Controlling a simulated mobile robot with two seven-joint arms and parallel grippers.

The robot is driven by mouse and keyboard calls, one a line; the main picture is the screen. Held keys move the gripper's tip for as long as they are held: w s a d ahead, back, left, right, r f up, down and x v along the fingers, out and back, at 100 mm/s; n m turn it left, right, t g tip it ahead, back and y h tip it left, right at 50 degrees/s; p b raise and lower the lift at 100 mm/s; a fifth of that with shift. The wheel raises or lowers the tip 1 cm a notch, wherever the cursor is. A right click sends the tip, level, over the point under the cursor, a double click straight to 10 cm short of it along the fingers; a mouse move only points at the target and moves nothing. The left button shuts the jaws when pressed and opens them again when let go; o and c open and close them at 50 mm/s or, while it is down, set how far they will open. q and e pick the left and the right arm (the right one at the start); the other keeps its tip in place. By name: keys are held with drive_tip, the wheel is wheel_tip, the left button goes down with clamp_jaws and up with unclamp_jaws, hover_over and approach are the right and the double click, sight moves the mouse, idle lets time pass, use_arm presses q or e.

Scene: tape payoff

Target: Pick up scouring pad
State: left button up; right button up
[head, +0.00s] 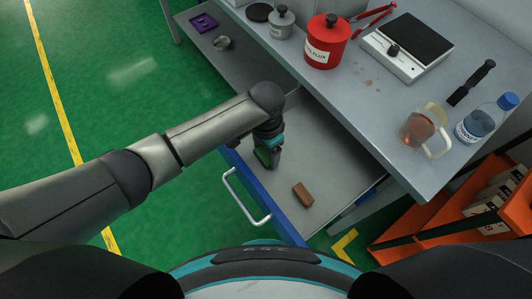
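My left gripper (268,155) points down into the open drawer (338,190), over its left part. A small dark green piece (262,157) shows at its fingertips. I cannot tell whether this is a scouring pad in the grip or part of the gripper, nor whether the fingers are open or shut. A small brown block (303,194) lies flat on the drawer floor, to the right of and nearer than the gripper, apart from it. It may be the scouring pad. My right gripper is not in view.
The drawer has a blue front with a metal handle (246,197). The bench above holds a red pot (326,42), a grey pot (281,21), a scale (408,46), a glass mug (419,129) and a bottle (482,121). An orange rack (515,205) stands at right.

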sight(266, 154)
use_arm(q)
drive_tip(key=c, duration=0.9)
drive_tip(key=shift+c, duration=0.2)
drive_tip(key=shift+r, duration=0.15)
wheel_tip(266, 154, up, 20)
drive_tip(key=p, duration=0.6)
drive_tip(key=shift+p, duration=0.3)
